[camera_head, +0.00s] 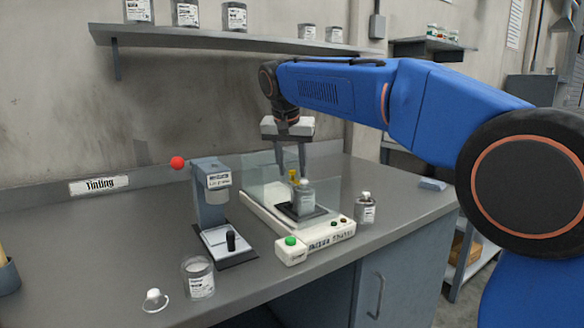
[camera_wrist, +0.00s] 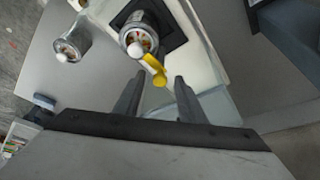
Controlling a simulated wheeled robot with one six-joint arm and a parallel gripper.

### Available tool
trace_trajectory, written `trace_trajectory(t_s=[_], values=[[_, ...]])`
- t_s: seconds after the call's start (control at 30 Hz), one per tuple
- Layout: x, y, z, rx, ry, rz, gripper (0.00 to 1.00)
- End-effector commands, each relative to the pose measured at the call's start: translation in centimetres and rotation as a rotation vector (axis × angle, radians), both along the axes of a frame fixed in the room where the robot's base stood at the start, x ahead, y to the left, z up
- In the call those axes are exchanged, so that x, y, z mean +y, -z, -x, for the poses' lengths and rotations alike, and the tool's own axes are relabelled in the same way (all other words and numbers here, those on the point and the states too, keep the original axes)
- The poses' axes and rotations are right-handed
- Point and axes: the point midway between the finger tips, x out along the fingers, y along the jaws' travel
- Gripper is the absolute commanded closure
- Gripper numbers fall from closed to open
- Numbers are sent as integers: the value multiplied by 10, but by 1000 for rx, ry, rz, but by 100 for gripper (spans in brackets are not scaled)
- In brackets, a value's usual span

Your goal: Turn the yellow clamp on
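The yellow clamp (camera_head: 294,175) is on the white shaker machine (camera_head: 262,212), beside a jar (camera_head: 304,195) on its dark platform. In the wrist view the clamp (camera_wrist: 156,71) reaches from the jar (camera_wrist: 138,38) toward the space between my fingertips. My gripper (camera_head: 291,168) points down, close to the clamp, partly behind a clear screen in the head view. Its two fingers stand apart with nothing held between them; the gripper also shows in the wrist view (camera_wrist: 158,82). Whether a finger touches the clamp, I cannot tell.
The shaker has a green button (camera_head: 291,241) at its front left corner. A dispenser (camera_head: 210,195) stands to its left and a jar (camera_head: 366,211) to its right. An open jar (camera_head: 199,279) and a lid (camera_head: 154,297) lie near the front. A shelf (camera_head: 200,38) hangs above.

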Motion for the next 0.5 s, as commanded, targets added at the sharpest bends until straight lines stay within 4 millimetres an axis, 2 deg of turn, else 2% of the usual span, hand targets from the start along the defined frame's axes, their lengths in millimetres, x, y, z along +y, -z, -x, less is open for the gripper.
trace_trajectory(t_s=[0.27,0.37,0.5], values=[[0,-3,1,0,0,0,63],[1,-12,5,-1,0,-1,63],[4,-34,13,-2,-2,-1,63]])
